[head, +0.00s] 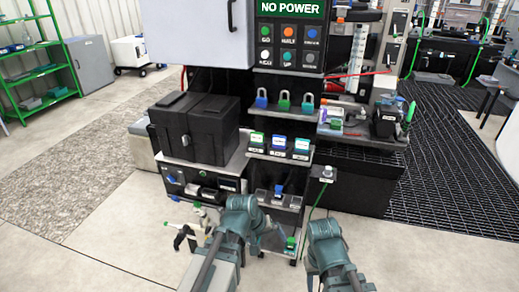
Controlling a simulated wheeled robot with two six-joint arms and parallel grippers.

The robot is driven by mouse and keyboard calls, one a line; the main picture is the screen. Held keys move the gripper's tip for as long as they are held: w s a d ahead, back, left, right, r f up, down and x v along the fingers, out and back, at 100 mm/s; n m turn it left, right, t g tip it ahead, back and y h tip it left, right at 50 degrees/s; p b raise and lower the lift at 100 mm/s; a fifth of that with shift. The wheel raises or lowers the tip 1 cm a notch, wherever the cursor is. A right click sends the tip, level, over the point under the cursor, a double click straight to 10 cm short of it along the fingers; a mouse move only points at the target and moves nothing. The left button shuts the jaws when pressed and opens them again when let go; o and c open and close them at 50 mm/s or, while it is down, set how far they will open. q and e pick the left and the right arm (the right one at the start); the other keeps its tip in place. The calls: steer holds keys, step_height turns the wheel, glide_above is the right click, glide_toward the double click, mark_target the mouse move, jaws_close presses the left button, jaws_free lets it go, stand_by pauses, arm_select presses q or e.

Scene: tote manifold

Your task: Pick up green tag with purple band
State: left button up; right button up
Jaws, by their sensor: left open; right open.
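A small tag with a green top and white face (257,139) stands at the left of a row on the middle shelf; a purple band cannot be made out on it. Two blue-topped tags (279,144) (301,146) stand to its right. Another small green piece (290,243) sits low near the floor. My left gripper (181,238) appears dark and open, low at the left, well below and apart from the tag row.
A black box (195,128) is left of the tags. A cluttered side shelf (360,132) is at the right, with a small ledge (323,173) below. Concrete floor (110,225) is clear at left.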

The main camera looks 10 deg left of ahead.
arm_select(q)
steer(key=w+r+n+t+h, duration=0.3)
steer(key=w+r+n+t, duration=0.5)
steer(key=w+r+n, duration=0.45)
steer(key=w+a+r+n+t+y, duration=0.1)
steer(key=a+r+n+t, duration=0.4)
steer(key=n, duration=0.5)
steer(key=n+t+y, duration=0.2)
steer(key=n+y, duration=0.2)
steer(key=n, duration=0.5)
glide_toward(257, 141)
steer(key=w+r+b, duration=0.1)
steer(key=w+r, duration=0.2)
steer(key=shift+w+d, duration=0.1)
steer(key=shift+w, duration=0.05)
arm_select(e)
steer(key=shift+w+d+f, duration=0.25)
steer(key=shift+w+f, duration=0.35)
steer(key=shift+w, duration=0.25)
